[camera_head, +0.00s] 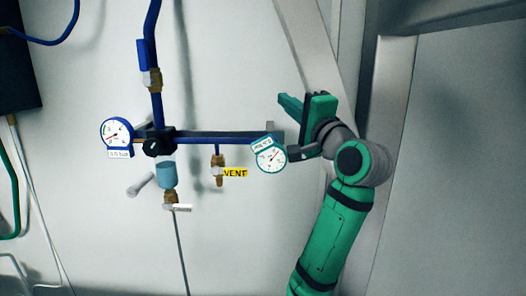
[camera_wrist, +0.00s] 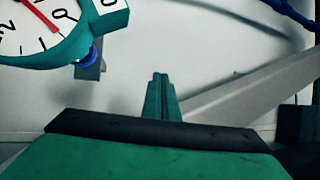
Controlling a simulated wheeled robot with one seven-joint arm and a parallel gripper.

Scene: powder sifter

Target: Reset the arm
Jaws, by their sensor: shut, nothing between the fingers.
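My gripper (camera_head: 287,104) is on the right of the pipe assembly in the head view, just above and to the right of the teal-rimmed gauge (camera_head: 269,156). In the wrist view, the two green fingers (camera_wrist: 160,80) lie together, shut, with nothing between them. The teal gauge shows large at the upper left of the wrist view (camera_wrist: 40,30), with a red needle, beside the fingers and apart from them. My green and grey arm reaches up from the bottom right of the head view.
A blue horizontal pipe (camera_head: 225,138) carries a blue gauge (camera_head: 117,134) at its left, a clear bowl (camera_head: 167,174) and a brass vent fitting (camera_head: 218,170) with a yellow VENT label (camera_head: 235,172). A grey diagonal beam (camera_head: 308,45) stands behind my gripper. Bare wall lies at the right.

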